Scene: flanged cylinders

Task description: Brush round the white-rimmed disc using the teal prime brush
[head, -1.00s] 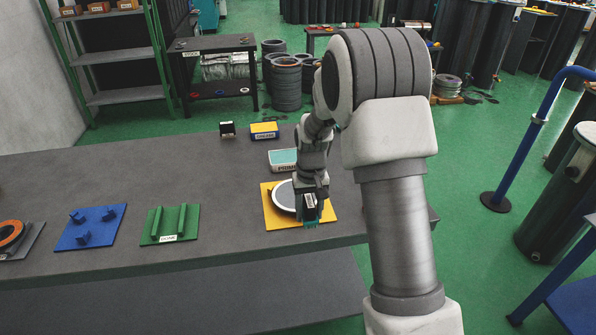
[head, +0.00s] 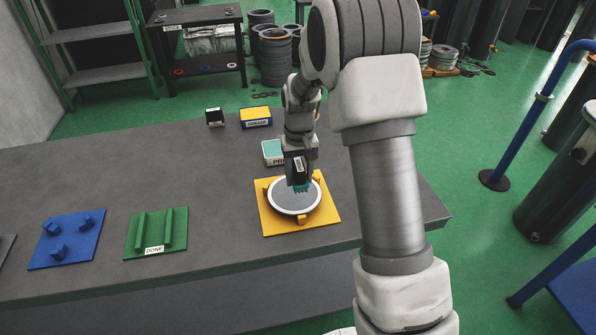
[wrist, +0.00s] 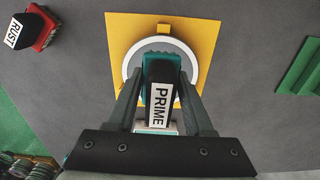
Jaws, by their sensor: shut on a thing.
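The white-rimmed disc (head: 294,203) has a grey face and lies on a yellow plate (head: 328,215) with small yellow blocks at its edge. My gripper (head: 298,172) is over the far part of the disc. It is shut on the prime brush (wrist: 160,96), which has a black body, a white PRIME label and teal bristles. In the head view the teal bristles (head: 302,186) are at the disc's far right part; I cannot tell whether they touch it. In the wrist view the disc's white rim (wrist: 129,62) shows around the brush, which hides the middle of the disc.
A teal-topped PRIME box (head: 271,150) stands behind the plate. A yellow box (head: 256,116) and a black brush (head: 214,117) are farther back. A green DONE plate (head: 152,232) and a blue plate (head: 66,238) lie to the left. The dark table is clear between them.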

